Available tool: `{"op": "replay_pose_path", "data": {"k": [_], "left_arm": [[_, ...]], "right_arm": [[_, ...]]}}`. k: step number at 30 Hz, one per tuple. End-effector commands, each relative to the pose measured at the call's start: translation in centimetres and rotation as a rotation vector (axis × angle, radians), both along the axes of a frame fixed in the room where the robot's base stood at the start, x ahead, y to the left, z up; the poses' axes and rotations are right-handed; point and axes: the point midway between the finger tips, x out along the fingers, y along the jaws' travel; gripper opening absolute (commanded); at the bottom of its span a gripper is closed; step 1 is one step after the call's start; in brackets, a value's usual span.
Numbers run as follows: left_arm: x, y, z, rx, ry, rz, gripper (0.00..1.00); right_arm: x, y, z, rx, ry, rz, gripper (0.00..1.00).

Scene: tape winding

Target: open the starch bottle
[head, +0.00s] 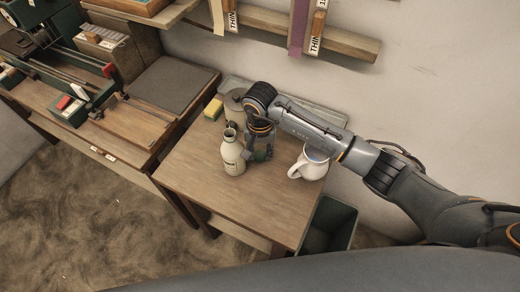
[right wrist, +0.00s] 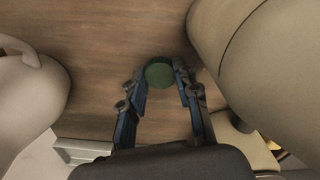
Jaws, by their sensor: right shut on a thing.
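The starch bottle (head: 232,158), cream with a small label, stands upright on the small wooden table; its neck shows no green cap in the head view. Its body also fills the right of the right wrist view (right wrist: 260,60). My right gripper (head: 254,158) points down just right of the bottle, close to the table. In the right wrist view its fingers (right wrist: 162,80) are shut on a round green cap (right wrist: 159,74), apart from the bottle. Whether the cap touches the table I cannot tell. My left gripper is not in view.
A white jug (head: 309,165) stands close on the gripper's other side and shows in the right wrist view (right wrist: 30,95). A pale pot (head: 233,101) and a yellow sponge (head: 213,109) are behind. The front of the table (head: 205,165) is clear. A dark bin (head: 330,226) stands below right.

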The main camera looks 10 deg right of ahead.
Motion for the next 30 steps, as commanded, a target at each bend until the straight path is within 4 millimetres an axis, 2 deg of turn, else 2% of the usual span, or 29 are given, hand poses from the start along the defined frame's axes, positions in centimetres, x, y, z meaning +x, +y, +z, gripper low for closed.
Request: {"op": "replay_pose_path", "data": {"k": [8,9,12,20,24,25,30], "left_arm": [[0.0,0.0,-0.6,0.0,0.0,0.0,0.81],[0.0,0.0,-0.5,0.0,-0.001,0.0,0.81],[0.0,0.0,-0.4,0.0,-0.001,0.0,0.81],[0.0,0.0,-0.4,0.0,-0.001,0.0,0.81],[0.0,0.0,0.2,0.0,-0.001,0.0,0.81],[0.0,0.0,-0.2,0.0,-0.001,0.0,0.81],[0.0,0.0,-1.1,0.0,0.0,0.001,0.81]], "right_arm": [[0.0,0.0,-0.5,-0.001,-0.001,0.001,0.0],[0.0,0.0,-0.3,-0.001,-0.001,0.001,0.35],[0.0,0.0,-0.3,-0.001,0.0,0.0,0.54],[0.0,0.0,-0.2,0.0,0.0,0.0,0.54],[0.0,0.0,0.4,0.001,0.0,-0.001,0.54],[0.1,0.0,0.5,0.0,-0.003,0.0,0.54],[0.2,0.0,3.6,0.0,-0.007,0.0,0.54]]}}
